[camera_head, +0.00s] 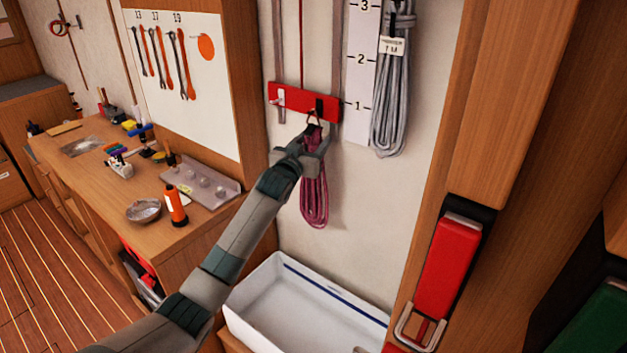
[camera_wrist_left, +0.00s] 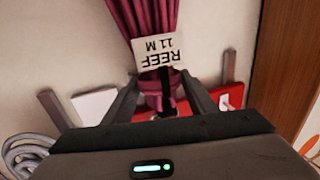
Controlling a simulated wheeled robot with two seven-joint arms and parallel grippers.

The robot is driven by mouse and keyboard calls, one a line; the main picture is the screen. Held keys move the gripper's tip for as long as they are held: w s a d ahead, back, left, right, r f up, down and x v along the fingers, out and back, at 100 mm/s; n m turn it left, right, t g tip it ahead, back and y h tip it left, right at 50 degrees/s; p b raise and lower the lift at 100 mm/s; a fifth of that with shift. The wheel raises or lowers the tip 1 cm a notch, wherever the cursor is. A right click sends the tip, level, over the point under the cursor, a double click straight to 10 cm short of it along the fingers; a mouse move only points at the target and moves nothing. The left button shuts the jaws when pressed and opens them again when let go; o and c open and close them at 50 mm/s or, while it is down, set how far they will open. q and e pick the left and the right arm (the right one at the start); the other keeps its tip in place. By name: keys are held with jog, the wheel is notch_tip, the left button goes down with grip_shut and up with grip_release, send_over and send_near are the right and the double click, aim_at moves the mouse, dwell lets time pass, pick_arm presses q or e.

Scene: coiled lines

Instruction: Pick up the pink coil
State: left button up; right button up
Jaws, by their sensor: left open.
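The pink coil (camera_head: 314,200) hangs from a hook on a red rail (camera_head: 296,98) on the white wall. In the left wrist view the pink coil (camera_wrist_left: 142,18) carries a white label (camera_wrist_left: 160,52) reading "REEF 11 M", upside down in that view. My left gripper (camera_head: 314,148) is at the upper part of the coil, just below the rail. In the left wrist view its open fingers (camera_wrist_left: 160,82) stand on either side of the coil's bound neck. Whether they touch it I cannot tell. In the head view the gripper hides part of the coil's top. My right gripper is not in view.
A grey coil (camera_head: 390,100) hangs to the right, beside a numbered strip (camera_head: 359,75). A white bin (camera_head: 262,318) stands below the pink coil. A wooden workbench (camera_head: 110,190) with tools is at left. A wooden post with a red case (camera_head: 447,265) is at right.

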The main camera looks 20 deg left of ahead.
pick_arm(q)
jog(key=shift+w, duration=0.3)
grip_shut()
jog(key=shift+r, duration=0.1)
jog(key=shift+r, duration=0.15)
dwell(0.3)
